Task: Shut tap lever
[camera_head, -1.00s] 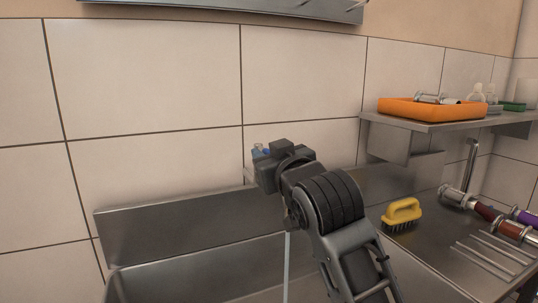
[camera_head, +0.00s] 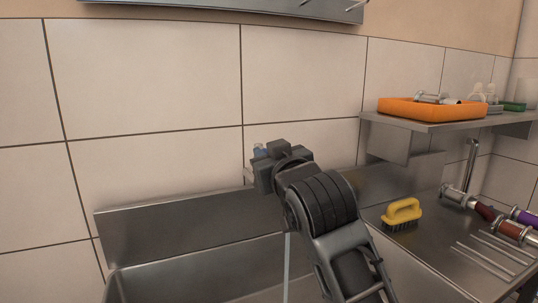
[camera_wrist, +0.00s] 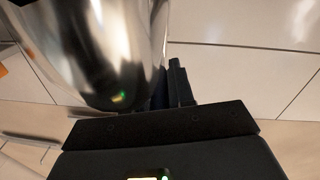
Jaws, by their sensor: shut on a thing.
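My gripper (camera_head: 259,163) is at the wall behind the sink, seen from behind in the head view and largely masked by its own wrist. It is shut on the tap lever, of which only a small blue bit (camera_head: 259,149) shows at the gripper's far left side. A thin pale stream of water (camera_head: 286,268) falls below the wrist into the sink. In the wrist view the shiny metal tap body (camera_wrist: 95,45) fills the upper left, close beside the dark fingers (camera_wrist: 172,85). The grip point itself is hidden.
The steel sink (camera_head: 190,278) lies below. A yellow brush (camera_head: 403,210) stands on the drainboard at right, with several pump parts (camera_head: 483,211) and thin rods (camera_head: 488,254). An orange tray (camera_head: 420,109) sits on the wall shelf (camera_head: 385,120). The tiled wall at left is clear.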

